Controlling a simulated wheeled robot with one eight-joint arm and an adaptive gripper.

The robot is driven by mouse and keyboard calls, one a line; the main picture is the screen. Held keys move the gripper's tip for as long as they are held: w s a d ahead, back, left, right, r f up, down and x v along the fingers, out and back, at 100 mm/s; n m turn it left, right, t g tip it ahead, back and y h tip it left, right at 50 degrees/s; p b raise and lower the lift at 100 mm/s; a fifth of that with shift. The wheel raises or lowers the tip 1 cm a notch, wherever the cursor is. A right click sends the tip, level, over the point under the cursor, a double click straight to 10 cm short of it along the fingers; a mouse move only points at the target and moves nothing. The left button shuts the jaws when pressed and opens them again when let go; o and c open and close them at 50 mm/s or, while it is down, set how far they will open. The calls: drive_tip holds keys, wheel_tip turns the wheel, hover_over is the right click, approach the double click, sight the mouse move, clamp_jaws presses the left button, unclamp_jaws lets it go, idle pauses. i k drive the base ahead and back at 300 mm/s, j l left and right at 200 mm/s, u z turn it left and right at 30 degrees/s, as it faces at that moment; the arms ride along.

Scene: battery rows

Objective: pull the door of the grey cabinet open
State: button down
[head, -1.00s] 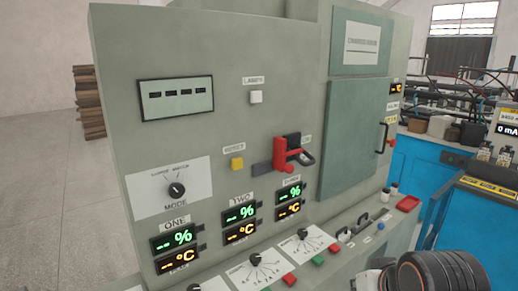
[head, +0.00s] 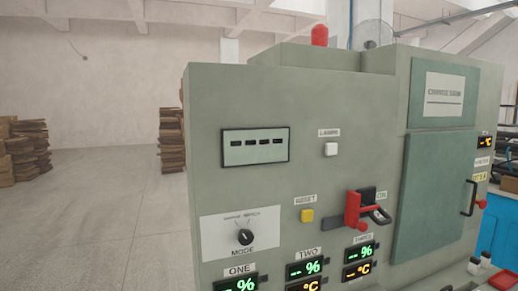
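The grey-green cabinet (head: 290,105) fills the right half of the head view. Its door (head: 432,195) is a darker green panel on the right part of the front and looks shut, flat against the cabinet. A black upright bar handle (head: 470,197) sits at the door's right edge. My gripper is not in view, so its state and its distance from the handle are hidden.
A red lever switch (head: 355,211) with a black loop sticks out left of the door. A red lamp (head: 320,36) stands on top. Brown stacks (head: 171,138) stand behind at left. The floor (head: 95,215) at left is clear. A blue unit (head: 500,225) stands at right.

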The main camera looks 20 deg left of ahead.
sight(438, 166)
drive_tip(key=i+l, duration=0.35)
drive_tip(key=i, duration=0.2)
drive_tip(key=i+l, duration=0.4)
drive_tip(key=i+l+z, duration=0.15)
drive_tip(key=l+z, duration=0.25)
drive_tip(key=j+u, duration=0.35)
